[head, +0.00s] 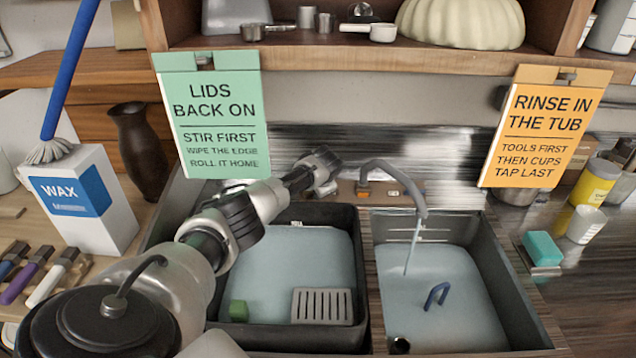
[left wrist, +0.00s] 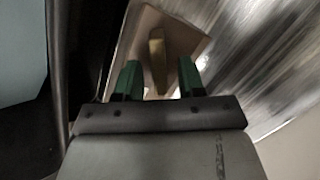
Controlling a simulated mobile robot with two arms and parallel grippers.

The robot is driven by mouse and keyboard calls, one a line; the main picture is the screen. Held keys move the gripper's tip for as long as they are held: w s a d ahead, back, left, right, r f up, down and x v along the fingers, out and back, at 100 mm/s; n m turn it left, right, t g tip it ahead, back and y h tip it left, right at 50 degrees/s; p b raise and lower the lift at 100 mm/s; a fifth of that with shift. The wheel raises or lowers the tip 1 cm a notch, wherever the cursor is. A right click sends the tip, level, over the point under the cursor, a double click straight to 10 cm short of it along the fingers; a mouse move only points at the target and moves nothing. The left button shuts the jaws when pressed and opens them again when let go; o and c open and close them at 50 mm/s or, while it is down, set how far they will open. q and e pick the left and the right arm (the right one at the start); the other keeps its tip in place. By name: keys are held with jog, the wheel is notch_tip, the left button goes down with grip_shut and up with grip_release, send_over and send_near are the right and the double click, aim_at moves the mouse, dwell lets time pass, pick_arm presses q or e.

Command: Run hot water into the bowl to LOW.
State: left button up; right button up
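A grey curved tap (head: 408,187) stands behind the two basins, and a thin stream falls from it into the right basin (head: 490,270). That basin, seemingly the bowl, holds pale blue water (head: 435,315); I cannot make out a LOW mark. My left gripper (head: 328,182) is at the tap's brown base (head: 350,190). In the left wrist view its green-tipped fingers (left wrist: 160,80) are open on either side of a brass lever (left wrist: 157,55), with gaps showing at both sides. My right gripper is not in view.
A black tub (head: 362,300) of water at left holds a green block (head: 238,311) and a slotted grey plate (head: 322,306). A dark blue hook-shaped handle (head: 436,295) shows in the right basin. Two signs hang above: green (head: 212,120) and orange (head: 545,128).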

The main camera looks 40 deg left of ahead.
pick_arm(q)
jog(key=shift+s+d+r, duration=0.1)
jog(key=shift+d+r, duration=0.1)
jog(key=shift+r, duration=0.25)
jog(key=v, duration=0.9)
jog(key=shift+s+d+r, duration=0.15)
